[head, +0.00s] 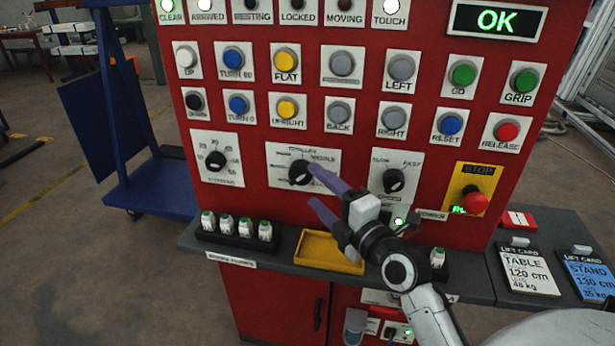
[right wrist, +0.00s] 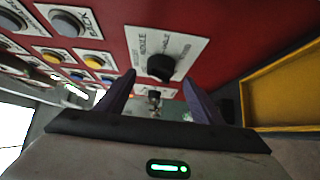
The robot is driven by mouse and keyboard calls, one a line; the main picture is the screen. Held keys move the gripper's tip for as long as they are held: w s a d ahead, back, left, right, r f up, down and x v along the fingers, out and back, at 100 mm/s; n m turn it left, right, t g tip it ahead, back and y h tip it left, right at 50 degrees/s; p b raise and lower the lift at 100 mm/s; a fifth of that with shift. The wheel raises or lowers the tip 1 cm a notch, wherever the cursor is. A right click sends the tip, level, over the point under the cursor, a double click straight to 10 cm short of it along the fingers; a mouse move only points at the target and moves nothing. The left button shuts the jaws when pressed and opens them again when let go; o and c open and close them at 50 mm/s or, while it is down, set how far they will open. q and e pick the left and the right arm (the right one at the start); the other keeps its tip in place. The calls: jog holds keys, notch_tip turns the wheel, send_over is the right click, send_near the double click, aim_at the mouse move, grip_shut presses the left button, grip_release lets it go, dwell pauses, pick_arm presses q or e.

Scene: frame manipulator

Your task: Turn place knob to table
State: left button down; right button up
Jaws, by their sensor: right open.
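A black rotary knob (head: 299,172) sits on a white plate in the middle of the lower row of the red panel, with several position words around it. Most of its words are too small to read surely, though one looks like "MODULE". Its pointer direction is unclear. My right gripper (head: 314,186) is open, its two purple fingers reaching toward this knob from the lower right. The upper fingertip overlaps the plate in the head view. In the right wrist view the knob (right wrist: 161,67) stands beyond and between the open fingers (right wrist: 159,85), apart from them. My left gripper is not in view.
A left knob (head: 215,161) and a slow/fast knob (head: 393,180) flank it. A red stop button (head: 473,198) is at right. Push buttons fill the panel above.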

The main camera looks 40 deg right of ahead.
aim_at(304, 178)
jog(key=w, duration=0.4)
jog(key=shift+w+d+p, duration=0.2)
jog(key=shift+w+p, duration=0.1)
jog(key=shift+w, duration=0.1)
jog(key=shift+f, duration=0.15)
jog(key=c, duration=1)
